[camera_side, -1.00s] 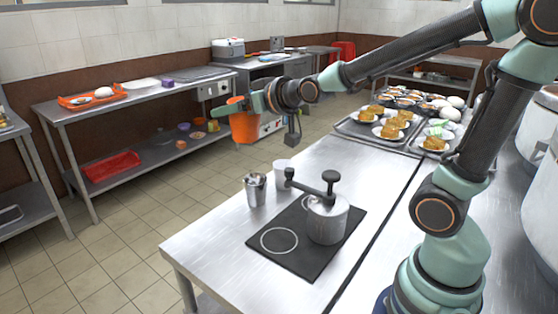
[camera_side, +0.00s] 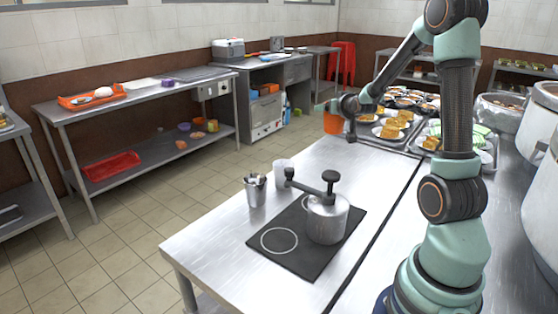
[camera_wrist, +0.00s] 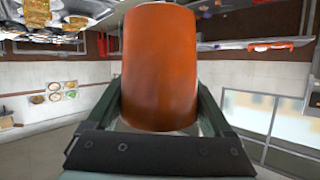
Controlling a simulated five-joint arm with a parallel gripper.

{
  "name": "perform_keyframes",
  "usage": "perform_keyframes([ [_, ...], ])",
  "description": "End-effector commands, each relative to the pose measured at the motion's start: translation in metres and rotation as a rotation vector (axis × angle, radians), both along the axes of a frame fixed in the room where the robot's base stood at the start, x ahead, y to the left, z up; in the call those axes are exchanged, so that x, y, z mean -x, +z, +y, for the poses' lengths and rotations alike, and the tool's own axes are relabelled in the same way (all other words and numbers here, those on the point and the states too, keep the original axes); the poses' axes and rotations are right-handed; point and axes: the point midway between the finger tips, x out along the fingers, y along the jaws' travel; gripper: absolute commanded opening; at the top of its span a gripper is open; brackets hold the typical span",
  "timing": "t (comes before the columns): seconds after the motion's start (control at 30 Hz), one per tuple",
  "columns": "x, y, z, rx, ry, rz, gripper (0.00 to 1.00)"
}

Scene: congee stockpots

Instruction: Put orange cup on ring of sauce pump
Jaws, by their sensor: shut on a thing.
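My gripper (camera_side: 322,108) is shut on the orange cup (camera_side: 334,122) and holds it in the air over the far end of the steel table. In the wrist view the orange cup (camera_wrist: 159,68) fills the middle, between my two fingers. The sauce pump (camera_side: 326,218) is a silver pot with a dark knob and a spout arm. It stands on the right part of a black mat (camera_side: 292,262). The white ring (camera_side: 279,241) is drawn on the mat to the left of the pump and is empty. The cup is well behind the ring and apart from it.
A metal holder with utensils (camera_side: 255,190) and a white cup (camera_side: 283,172) stand behind the mat. Trays with plates of food (camera_side: 377,130) lie at the back of the table. Large pots (camera_side: 540,130) stand at the right. The table's front left is clear.

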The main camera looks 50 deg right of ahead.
Motion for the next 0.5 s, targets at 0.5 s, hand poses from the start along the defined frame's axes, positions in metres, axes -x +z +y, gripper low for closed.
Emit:
perform_keyframes([
  [0.5,0.001,-0.107,0.0,-0.005,0.0,0.006,0.31],
])
